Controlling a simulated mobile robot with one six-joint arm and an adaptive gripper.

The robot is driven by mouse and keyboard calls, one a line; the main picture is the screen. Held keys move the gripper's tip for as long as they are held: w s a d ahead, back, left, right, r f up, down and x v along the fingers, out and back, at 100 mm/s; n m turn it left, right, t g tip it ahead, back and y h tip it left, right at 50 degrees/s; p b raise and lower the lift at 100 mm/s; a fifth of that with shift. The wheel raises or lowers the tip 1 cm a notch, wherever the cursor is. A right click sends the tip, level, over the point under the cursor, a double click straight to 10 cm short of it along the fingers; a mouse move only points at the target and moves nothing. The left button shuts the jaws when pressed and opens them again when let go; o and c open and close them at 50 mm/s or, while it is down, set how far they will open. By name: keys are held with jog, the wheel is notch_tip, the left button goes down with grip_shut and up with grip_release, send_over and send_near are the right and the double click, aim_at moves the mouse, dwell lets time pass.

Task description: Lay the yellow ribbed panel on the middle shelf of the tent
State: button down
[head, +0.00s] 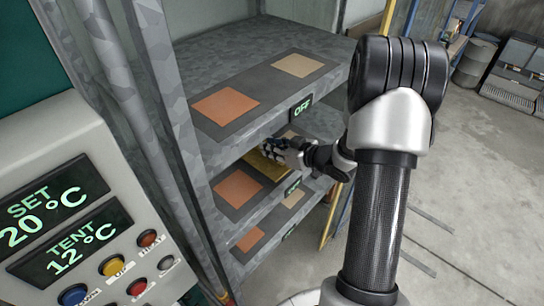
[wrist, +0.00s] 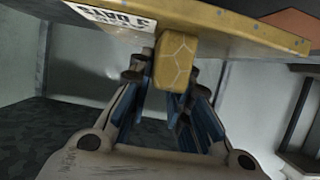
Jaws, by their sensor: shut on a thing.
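The yellow ribbed panel (head: 264,166) shows in the head view as a small part, at the middle shelf (head: 226,196) of the tent; my gripper hides much of it. In the wrist view the panel (wrist: 225,22) spans the top of the picture, with a white lettered label and a yellow grip block hanging below it. My gripper (head: 281,150) reaches in between the top and middle shelves. In the wrist view my gripper (wrist: 172,92) is shut on the panel's grip block. I cannot tell whether the panel touches the shelf.
The top shelf (head: 215,75) bears an orange square, a tan square and an OFF sign. A lower shelf (head: 270,226) has similar squares. A grey post (head: 160,120) and a control box (head: 75,190) reading SET 20 °C, TENT 12 °C stand at left. Floor at right is mostly clear.

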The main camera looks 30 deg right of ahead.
notch_tip(320, 180, down, 3)
jog(key=shift+f+b, duration=0.2)
jog(key=shift+b, duration=0.65)
jog(key=shift+r, duration=0.1)
jog(key=c, duration=1.9)
grip_release()
jog(key=shift+f, duration=0.25)
jog(key=shift+c, duration=0.2)
jog(key=o, duration=0.5)
jog(key=shift+c, duration=0.2)
jog(key=shift+r, duration=0.1)
